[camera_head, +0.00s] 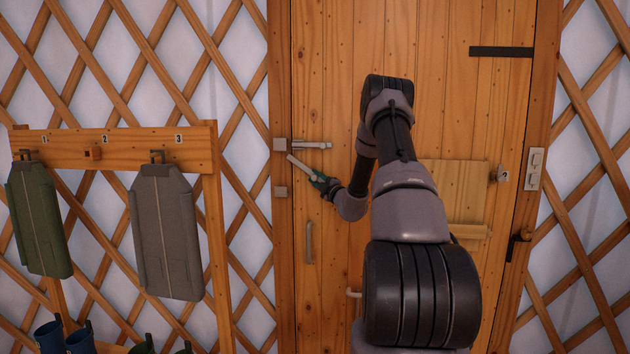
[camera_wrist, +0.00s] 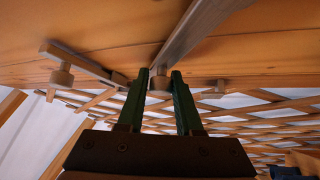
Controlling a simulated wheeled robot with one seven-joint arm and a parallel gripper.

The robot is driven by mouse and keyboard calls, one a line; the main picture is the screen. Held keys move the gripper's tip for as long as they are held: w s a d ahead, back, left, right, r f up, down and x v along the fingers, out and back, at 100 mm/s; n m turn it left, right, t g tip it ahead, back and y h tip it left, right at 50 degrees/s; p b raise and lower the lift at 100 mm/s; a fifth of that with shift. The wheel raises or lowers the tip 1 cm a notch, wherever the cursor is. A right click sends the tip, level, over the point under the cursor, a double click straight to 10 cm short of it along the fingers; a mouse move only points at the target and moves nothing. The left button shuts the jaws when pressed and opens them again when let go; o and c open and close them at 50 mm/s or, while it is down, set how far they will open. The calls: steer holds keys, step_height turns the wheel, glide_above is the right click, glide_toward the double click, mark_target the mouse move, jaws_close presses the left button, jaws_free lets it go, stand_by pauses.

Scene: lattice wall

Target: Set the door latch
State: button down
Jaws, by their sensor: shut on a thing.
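The wooden door (camera_head: 335,60) fills the middle of the head view. A grey latch bar (camera_head: 303,167) slants down to the right near the door's left edge, and its lower end is at my gripper (camera_head: 321,182). In the wrist view my gripper (camera_wrist: 158,85) has its green fingers shut on a small round knob (camera_wrist: 158,82) at the bar's end. The bar (camera_wrist: 200,32) runs up to the right there. A second, level grey bar (camera_head: 312,145) sits just above in the head view.
A vertical pull handle (camera_head: 309,242) is lower on the door. A coat rack (camera_head: 120,141) with two hanging garments stands at left. My arm hides the door's middle.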

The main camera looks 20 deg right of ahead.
steer(key=shift+r, duration=0.1)
steer(key=c, duration=0.6)
jaws_free()
steer(key=v, duration=1)
steer(key=shift+s+d, duration=0.1)
steer(key=shift+s, duration=0.3)
